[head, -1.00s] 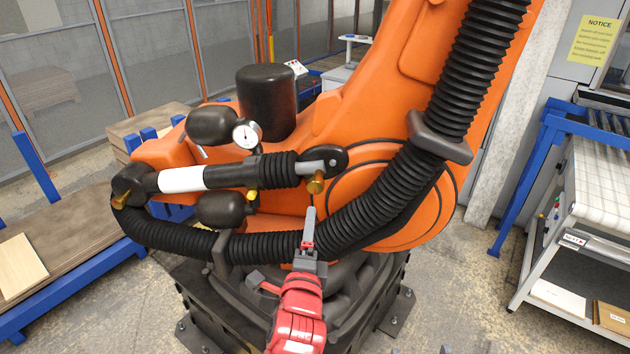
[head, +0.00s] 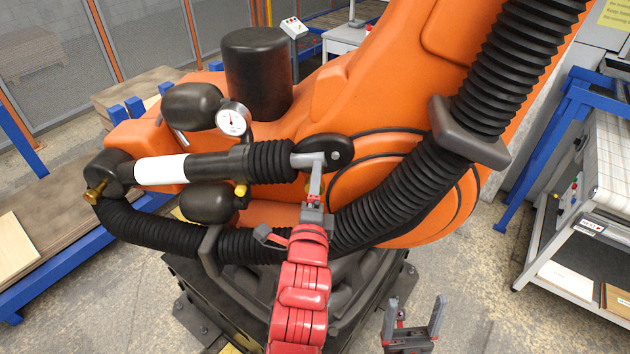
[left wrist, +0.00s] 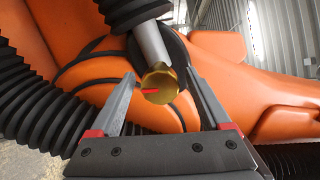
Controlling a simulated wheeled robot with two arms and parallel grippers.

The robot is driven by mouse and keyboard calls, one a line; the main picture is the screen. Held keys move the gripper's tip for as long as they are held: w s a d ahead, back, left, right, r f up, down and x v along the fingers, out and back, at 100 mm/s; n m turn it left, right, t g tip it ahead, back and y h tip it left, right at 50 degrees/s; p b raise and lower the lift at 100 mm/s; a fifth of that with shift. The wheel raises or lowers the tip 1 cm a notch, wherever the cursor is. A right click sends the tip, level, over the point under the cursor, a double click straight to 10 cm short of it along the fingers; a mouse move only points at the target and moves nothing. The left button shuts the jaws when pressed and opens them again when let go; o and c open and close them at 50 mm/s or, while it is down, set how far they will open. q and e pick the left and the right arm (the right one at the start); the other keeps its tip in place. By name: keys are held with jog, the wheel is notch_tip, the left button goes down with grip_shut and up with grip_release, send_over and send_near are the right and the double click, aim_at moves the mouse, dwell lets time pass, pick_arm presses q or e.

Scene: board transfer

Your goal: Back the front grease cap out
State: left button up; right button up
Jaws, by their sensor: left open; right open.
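A brass grease cap (left wrist: 160,84) with a red mark hangs at the end of the grey rod, by the orange arm's round joint. My left gripper (head: 315,178) is at this cap and hides most of it in the head view. In the left wrist view the left gripper's open fingers (left wrist: 160,74) stand on either side of the cap, with a gap on both sides. How deep the cap sits between them is unclear. A second brass cap (head: 96,190) sits at the cylinder's far left end. My right gripper (head: 412,322) is open and empty at the bottom.
The black ribbed hose (head: 390,195) curves close behind my left gripper. The cylinder (head: 160,170), a pressure gauge (head: 233,119) and black accumulators lie to its left. A blue-framed workbench (head: 580,240) stands at right. Open floor lies between it and the orange machine.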

pick_arm(q)
jog(key=shift+s, duration=0.1)
jog(key=shift+c, duration=1.1)
grip_shut()
